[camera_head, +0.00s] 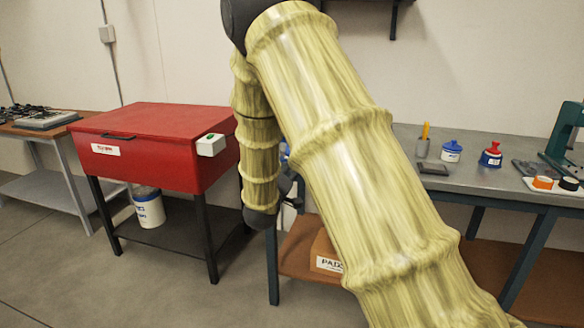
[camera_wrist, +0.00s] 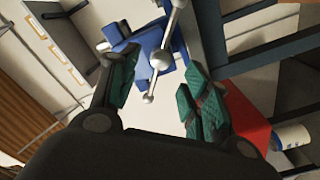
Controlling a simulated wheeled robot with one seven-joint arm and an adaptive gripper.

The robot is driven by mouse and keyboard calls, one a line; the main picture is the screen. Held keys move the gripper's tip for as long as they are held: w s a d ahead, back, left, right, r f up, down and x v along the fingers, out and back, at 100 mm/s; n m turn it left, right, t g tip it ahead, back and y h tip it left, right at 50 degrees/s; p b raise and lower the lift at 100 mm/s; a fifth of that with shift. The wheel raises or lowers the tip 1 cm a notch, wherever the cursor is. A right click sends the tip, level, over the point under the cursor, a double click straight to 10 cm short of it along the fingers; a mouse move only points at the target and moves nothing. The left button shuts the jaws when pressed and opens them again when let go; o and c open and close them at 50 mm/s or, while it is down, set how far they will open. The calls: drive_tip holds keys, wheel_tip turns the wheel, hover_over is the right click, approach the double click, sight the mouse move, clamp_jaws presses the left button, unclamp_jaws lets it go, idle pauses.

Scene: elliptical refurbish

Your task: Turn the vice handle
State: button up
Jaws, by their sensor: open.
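The vice handle (camera_wrist: 161,58), a thin metal bar with ball ends, shows in the wrist view. It runs from the top edge down to a ball at its lower end, tilted slightly in the picture. The blue vice (camera_wrist: 138,62) is behind it. My gripper (camera_wrist: 160,72) is open, with one green-padded finger left of the handle's lower part and the other to the right. Gaps show on both sides of the bar, and I cannot tell any contact. In the head view my arm hides the handle and most of the vice; only a small blue patch shows behind the arm.
A red cabinet (camera_head: 160,140) on a dark stand is left of my arm, with a white bucket (camera_head: 149,207) on its shelf. Open floor lies at front left.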

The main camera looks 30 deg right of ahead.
drive_tip(key=shift+x, duration=2.65)
drive_tip(key=shift+a, duration=0.1)
clamp_jaws()
